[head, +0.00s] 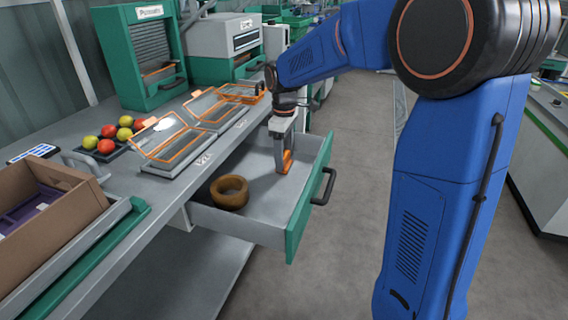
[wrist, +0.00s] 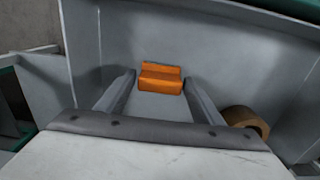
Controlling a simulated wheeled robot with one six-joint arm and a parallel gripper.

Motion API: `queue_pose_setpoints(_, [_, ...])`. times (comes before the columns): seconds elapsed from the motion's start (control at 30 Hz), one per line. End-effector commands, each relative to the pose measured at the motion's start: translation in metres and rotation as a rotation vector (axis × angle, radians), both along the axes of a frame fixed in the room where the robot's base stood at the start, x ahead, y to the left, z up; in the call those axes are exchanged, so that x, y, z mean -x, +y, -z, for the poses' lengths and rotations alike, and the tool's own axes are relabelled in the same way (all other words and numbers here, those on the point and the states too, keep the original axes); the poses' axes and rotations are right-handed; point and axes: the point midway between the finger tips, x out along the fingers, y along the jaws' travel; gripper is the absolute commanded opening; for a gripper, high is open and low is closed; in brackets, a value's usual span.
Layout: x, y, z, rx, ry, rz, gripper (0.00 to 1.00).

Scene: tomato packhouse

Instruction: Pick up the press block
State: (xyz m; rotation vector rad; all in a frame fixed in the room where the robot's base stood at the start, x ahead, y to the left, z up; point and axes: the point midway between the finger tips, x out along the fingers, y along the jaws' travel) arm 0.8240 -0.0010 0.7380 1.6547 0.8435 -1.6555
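The press block is an orange stepped block (wrist: 160,80) on the grey drawer floor, seen in the wrist view just beyond and between my fingertips. In the head view a bit of orange (head: 288,157) shows at my gripper, mostly hidden by it. My gripper (wrist: 159,84) is open, pointing down into the drawer, with one finger on each side of the block. A small gap shows between each finger and the block in the wrist view. In the head view my gripper (head: 284,160) is inside the open drawer (head: 262,228), near its far end.
A brown ring (head: 230,192), like a tape roll, lies in the drawer left of my gripper; it shows at right in the wrist view (wrist: 245,120). The drawer's green front (head: 306,205) has a dark handle. Orange-framed lids (head: 172,145) stand on the bench above.

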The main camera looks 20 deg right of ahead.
Motion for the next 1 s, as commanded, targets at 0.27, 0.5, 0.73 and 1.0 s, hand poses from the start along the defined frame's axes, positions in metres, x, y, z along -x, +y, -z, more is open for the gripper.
queue_pose_setpoints(0.27, [0.000, 0.000, 0.000, 0.000, 0.000, 0.000, 0.26])
queue_pose_setpoints(0.5, [-0.001, 0.000, -0.008, 0.000, -0.003, 0.000, 0.26])
queue_pose_setpoints(0.73, [-0.001, 0.000, -0.045, -0.001, -0.004, 0.000, 0.26])
queue_pose_setpoints(1.0, [-0.001, 0.000, -0.088, 0.000, -0.003, 0.000, 0.26])
